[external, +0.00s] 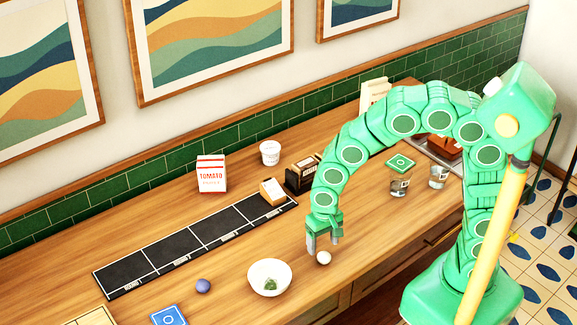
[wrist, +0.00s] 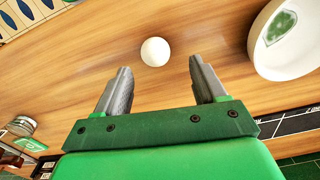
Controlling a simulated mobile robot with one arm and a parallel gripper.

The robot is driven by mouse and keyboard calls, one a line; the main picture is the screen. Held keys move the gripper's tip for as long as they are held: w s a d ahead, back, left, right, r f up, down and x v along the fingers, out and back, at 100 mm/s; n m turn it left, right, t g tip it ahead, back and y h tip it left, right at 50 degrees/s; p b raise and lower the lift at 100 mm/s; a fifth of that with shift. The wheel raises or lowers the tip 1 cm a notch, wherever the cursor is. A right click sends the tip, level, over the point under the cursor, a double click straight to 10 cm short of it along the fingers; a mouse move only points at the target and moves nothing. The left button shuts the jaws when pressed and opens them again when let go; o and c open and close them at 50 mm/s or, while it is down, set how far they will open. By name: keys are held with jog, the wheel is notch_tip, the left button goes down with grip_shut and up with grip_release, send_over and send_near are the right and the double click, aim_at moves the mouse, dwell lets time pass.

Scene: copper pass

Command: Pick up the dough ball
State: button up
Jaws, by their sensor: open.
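The dough ball (external: 323,258) is a small white ball on the wooden counter, near its front edge. In the wrist view the dough ball (wrist: 155,52) lies beyond the fingertips, roughly centred between them and apart from both. My gripper (external: 323,241) is open and empty, with its grey fingers pointing down just behind the ball in the external view. In the wrist view both fingers of my gripper (wrist: 160,68) are spread with bare counter between them.
A white bowl (external: 257,283) with something green inside stands left of the ball. A purple ball (external: 203,286) and a blue card (external: 169,316) lie farther left. A black marked strip (external: 165,258) runs behind. Glasses (external: 399,187) stand right. Counter around the ball is clear.

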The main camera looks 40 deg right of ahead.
aim_at(324, 253)
jog(key=shift+s+d+f, duration=0.1)
jog(key=shift+d+f, duration=0.05)
jog(key=shift+f, duration=1.3)
jog(key=shift+d+f, duration=0.15)
jog(key=shift+f, duration=1.3)
jog(key=c, duration=1.1)
jog(key=shift+r, duration=0.15)
notch_tip(324, 253, up, 10)
jog(key=shift+f, duration=0.1)
